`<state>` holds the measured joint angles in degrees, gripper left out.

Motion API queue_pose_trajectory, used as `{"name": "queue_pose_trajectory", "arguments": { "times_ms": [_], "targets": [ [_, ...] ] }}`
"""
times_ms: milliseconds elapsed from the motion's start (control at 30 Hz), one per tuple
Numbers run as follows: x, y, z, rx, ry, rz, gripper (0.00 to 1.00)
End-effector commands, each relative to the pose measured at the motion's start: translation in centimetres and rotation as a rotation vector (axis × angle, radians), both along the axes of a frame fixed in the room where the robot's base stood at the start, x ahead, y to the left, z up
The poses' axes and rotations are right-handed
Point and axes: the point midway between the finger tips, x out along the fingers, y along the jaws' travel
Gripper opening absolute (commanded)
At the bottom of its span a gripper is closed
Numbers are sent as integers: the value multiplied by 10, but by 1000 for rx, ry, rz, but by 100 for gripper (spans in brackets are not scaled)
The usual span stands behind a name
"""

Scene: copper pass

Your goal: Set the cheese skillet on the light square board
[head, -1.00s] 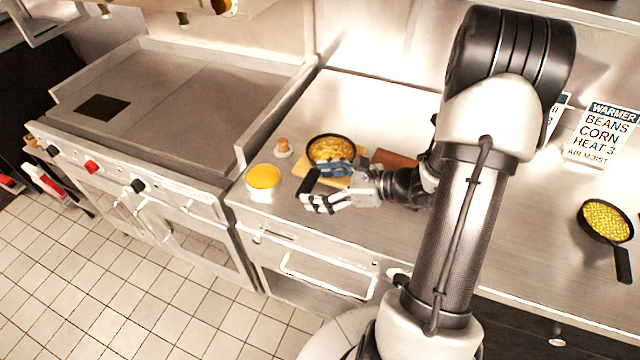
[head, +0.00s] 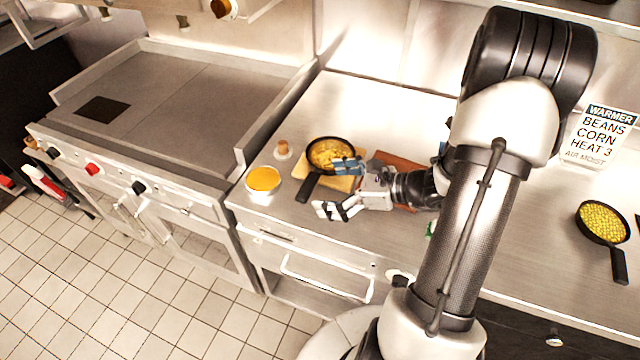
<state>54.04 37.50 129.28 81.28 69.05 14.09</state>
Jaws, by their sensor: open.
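The cheese skillet (head: 328,151), a black pan with yellow-orange food, sits on the light square board (head: 349,181). Its black handle (head: 308,187) points down and left past the board's edge. My gripper (head: 336,188) is open beside the handle, on its right, and appears apart from it. The gripper hides part of the board and the pan's right edge.
A bowl of yellow-orange food (head: 263,180) and a small brown-topped item (head: 282,149) stand left of the skillet. A reddish-brown board (head: 398,160) lies behind my gripper. A second skillet with yellow corn (head: 603,222) is at the far right. The counter's back is clear.

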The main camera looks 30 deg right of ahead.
Motion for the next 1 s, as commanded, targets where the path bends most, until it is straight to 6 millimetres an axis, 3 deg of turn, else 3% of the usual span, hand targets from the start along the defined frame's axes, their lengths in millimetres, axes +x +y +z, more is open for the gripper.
{"name": "queue_pose_trajectory", "arguments": {
  "times_ms": [200, 400, 1000],
  "targets": [
    [-35, -31, 22, -1, -1, -7, 99],
    [-57, -48, 33, -1, -1, -4, 99],
    [-66, -54, 35, -1, 1, 0, 99]
  ]
}}
